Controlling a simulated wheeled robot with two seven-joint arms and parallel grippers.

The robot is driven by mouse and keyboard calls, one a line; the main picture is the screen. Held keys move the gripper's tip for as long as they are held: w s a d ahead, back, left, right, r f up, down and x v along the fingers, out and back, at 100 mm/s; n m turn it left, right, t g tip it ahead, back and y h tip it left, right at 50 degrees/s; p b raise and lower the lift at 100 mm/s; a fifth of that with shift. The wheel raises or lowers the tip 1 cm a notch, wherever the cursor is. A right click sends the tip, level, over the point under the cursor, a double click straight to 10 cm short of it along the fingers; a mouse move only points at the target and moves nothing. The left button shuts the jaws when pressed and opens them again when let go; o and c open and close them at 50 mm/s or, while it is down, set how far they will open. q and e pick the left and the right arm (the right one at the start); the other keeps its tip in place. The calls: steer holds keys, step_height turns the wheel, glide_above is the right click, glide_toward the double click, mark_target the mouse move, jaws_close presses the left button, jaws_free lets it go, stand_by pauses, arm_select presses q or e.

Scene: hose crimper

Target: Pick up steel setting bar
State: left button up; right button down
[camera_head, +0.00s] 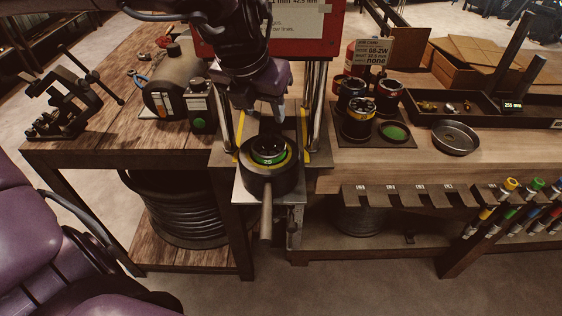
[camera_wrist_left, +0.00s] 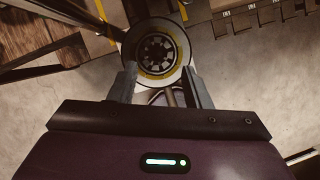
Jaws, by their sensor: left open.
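The steel setting bar (camera_head: 266,212) is a plain rod that sticks out from the front of the round crimper head (camera_head: 270,180) and slopes down toward me. In the left wrist view part of the bar (camera_wrist_left: 172,97) shows between the fingers, below the ring of dies (camera_wrist_left: 158,50). My left gripper (camera_head: 269,106) hangs above and behind the crimper head in the head view, apart from the visible bar. Its fingers (camera_wrist_left: 161,84) are open, with nothing held between them. The bar's lower end is hidden in the wrist view. My right gripper is in neither view.
Steel posts (camera_head: 317,105) and a red sign (camera_head: 275,35) stand behind the crimper. A grey motor (camera_head: 172,80) and control box (camera_head: 200,112) are at left. Die sets (camera_head: 357,118) and a round metal dish (camera_head: 455,138) sit at right. Free floor lies in front of the bar.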

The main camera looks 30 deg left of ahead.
mark_target(268, 130)
arm_select(q)
steer(key=shift+s+f, duration=0.15)
steer(key=shift+f, duration=0.6)
steer(key=shift+a+f+p, duration=0.1)
steer(key=shift+f+p, duration=0.2)
steer(key=shift+f, duration=0.05)
steer(key=x, duration=0.2)
steer(key=p+x, duration=0.1)
steer(key=x, duration=0.2)
steer(key=shift+w+a+r, duration=0.15)
steer(key=shift+w, duration=0.1)
steer(key=shift+s, duration=0.1)
steer(key=shift+c, duration=0.4)
jaws_close()
